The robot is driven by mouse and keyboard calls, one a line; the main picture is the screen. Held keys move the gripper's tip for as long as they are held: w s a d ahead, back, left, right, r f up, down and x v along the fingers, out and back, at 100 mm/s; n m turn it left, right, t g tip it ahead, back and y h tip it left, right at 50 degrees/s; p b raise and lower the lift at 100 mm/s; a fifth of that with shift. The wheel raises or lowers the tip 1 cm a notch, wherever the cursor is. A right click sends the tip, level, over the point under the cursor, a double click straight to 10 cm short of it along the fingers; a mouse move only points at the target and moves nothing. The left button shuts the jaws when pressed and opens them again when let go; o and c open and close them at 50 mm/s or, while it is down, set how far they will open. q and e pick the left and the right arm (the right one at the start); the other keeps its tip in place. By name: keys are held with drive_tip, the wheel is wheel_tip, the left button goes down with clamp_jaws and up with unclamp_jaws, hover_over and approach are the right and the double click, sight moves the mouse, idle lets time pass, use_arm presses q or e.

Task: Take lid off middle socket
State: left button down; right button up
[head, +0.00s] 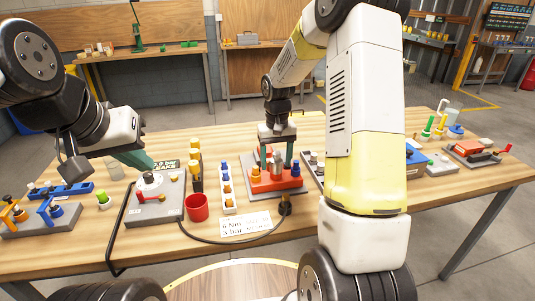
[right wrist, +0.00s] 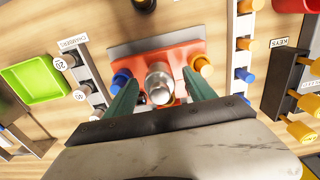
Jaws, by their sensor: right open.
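An orange block (head: 262,186) on a grey plate stands mid-table, with a silver metal cylinder (head: 277,160) upright at its middle. In the right wrist view the cylinder (right wrist: 158,84) stands between an orange-capped socket (right wrist: 203,66) and a blue-capped one (right wrist: 122,77). I cannot tell where its lid ends and the socket begins. My right gripper (head: 277,166) points down over the block, its green fingers open on either side of the cylinder, with visible gaps. My left gripper (head: 138,159) hangs at the left, away from the block; its finger opening is unclear.
A white strip with blue and orange pegs (head: 228,188) stands close left of the block. A red cup (head: 197,207), a grey gauge box (head: 155,205) and a black rack of yellow pegs (head: 196,170) are further left. A black cable crosses in front.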

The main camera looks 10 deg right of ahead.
drive_tip(key=shift+f, duration=0.1)
clamp_jaws()
idle(0.3)
